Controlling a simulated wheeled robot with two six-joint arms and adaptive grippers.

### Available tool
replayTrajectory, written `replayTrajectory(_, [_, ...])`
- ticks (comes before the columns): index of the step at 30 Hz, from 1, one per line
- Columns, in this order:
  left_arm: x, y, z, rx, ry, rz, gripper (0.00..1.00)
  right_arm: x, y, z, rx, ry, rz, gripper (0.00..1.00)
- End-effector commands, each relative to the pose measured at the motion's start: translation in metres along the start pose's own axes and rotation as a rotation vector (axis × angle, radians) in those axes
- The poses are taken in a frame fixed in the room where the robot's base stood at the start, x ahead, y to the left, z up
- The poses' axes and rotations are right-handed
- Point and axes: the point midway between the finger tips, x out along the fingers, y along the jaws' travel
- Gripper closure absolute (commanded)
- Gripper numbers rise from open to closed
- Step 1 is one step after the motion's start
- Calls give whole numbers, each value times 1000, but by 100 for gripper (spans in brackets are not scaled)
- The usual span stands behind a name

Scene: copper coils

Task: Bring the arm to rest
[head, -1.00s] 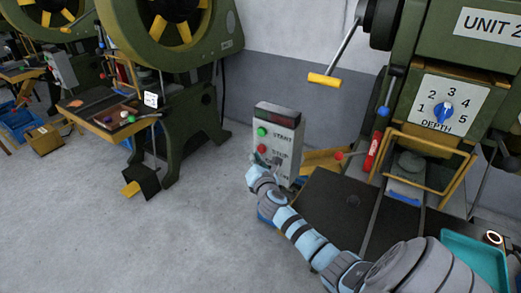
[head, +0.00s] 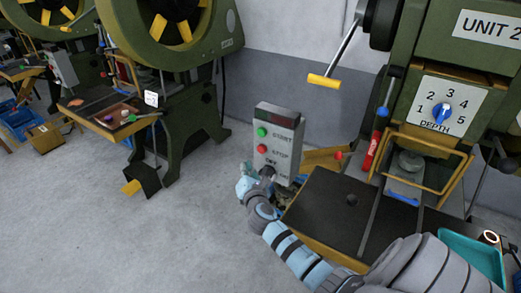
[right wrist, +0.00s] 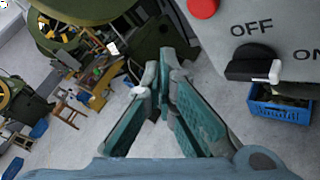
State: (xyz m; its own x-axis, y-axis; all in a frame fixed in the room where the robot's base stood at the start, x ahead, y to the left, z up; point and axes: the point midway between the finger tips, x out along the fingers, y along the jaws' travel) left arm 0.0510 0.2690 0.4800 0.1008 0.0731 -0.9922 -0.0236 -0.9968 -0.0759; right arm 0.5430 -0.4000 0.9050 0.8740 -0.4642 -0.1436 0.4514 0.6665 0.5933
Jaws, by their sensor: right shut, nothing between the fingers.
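My right gripper (head: 245,179) is just left of the lower part of a grey control box in the head view, seen small and from behind. In the right wrist view its teal fingers (right wrist: 165,62) are together at the tips with nothing between them. The box's black rotary knob (right wrist: 254,69) is to the right of the fingers and apart from them. Its white tip points right, to the ON side. My right arm (head: 295,250) reaches in from the lower right. My left gripper is not in view.
The control box (head: 279,140) has a green and a red button (head: 262,149). A green press marked UNIT 2 (head: 440,65) stands at right, with a dark table (head: 330,205) and teal tray (head: 475,258). A blue crate (right wrist: 280,110) is below the box.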

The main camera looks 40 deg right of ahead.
Motion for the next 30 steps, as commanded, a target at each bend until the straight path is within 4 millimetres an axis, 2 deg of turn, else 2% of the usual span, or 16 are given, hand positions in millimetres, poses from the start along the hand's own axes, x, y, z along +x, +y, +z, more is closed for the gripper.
replayTrajectory(22, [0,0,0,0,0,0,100,0,0,0,3,0,0,100])
replayTrajectory(25, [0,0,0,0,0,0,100,0,1,-1,98,5,7,100])
replayTrajectory(26, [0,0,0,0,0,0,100,0,1,-5,180,19,11,100])
replayTrajectory(27, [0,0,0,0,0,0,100,2,-7,-20,336,63,-7,100])
replayTrajectory(29, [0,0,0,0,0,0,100,-1,-35,-61,626,156,-93,100])
replayTrajectory(30, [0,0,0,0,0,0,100,-9,-59,-92,792,207,-175,100])
